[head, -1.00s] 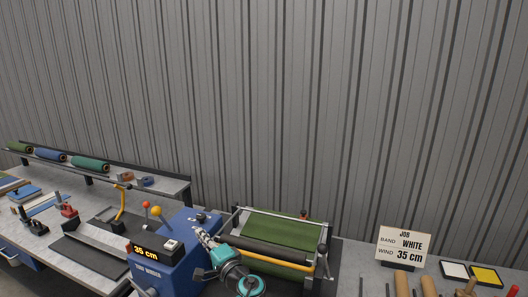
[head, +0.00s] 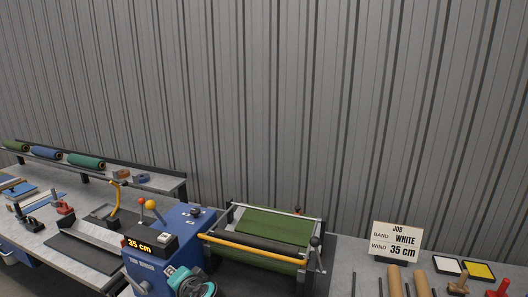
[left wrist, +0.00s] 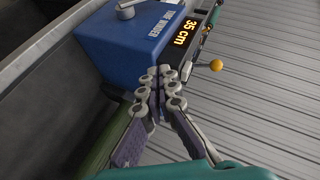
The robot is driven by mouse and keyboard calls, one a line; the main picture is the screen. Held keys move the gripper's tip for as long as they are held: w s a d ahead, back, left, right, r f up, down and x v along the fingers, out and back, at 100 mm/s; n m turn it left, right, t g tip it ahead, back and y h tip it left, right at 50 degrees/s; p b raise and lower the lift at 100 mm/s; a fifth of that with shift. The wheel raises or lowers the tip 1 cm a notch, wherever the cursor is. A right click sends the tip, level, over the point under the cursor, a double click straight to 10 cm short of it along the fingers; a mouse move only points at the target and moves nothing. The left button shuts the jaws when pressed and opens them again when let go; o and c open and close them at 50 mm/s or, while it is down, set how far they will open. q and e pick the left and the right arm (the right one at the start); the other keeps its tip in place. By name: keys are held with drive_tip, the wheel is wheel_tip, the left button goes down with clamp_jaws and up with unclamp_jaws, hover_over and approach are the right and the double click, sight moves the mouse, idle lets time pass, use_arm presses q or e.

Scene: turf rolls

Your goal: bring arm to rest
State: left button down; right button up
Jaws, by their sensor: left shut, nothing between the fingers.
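My left gripper (left wrist: 158,95) is shut and empty in the left wrist view, its two fingers together in front of the blue turf winder (left wrist: 135,40). In the head view my teal left wrist (head: 195,284) is at the bottom edge, in front of the blue winder (head: 150,262); its fingers hardly show there. The winder display reads 35 cm. Green turf (head: 262,222) lies on the winder's frame, behind a yellow bar (head: 255,250). My right gripper is not in view.
A job card (head: 396,243) reads band white, wind 35 cm. White (head: 446,265) and yellow (head: 479,270) pads and brown rolls (head: 422,283) are at right. Several turf rolls (head: 86,161) lie on a rack at left. Levers with red and yellow (head: 150,204) knobs rise by the winder.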

use_arm(q)
drive_tip(key=s+d+f+n+g+h+b, duration=0.1)
drive_tip(key=s+d+f+n+h, duration=0.1)
drive_tip(key=s+f, duration=0.4)
drive_tip(key=s+d+f+n+g+h+b, duration=0.1)
drive_tip(key=s+d+f+h, duration=0.4)
drive_tip(key=s, duration=0.9)
drive_tip(key=f+n+h+b, duration=0.1)
drive_tip(key=n, duration=0.1)
drive_tip(key=shift+s+n+g+h, duration=0.3)
drive_tip(key=shift+s, duration=0.1)
drive_tip(key=shift+d, duration=0.1)
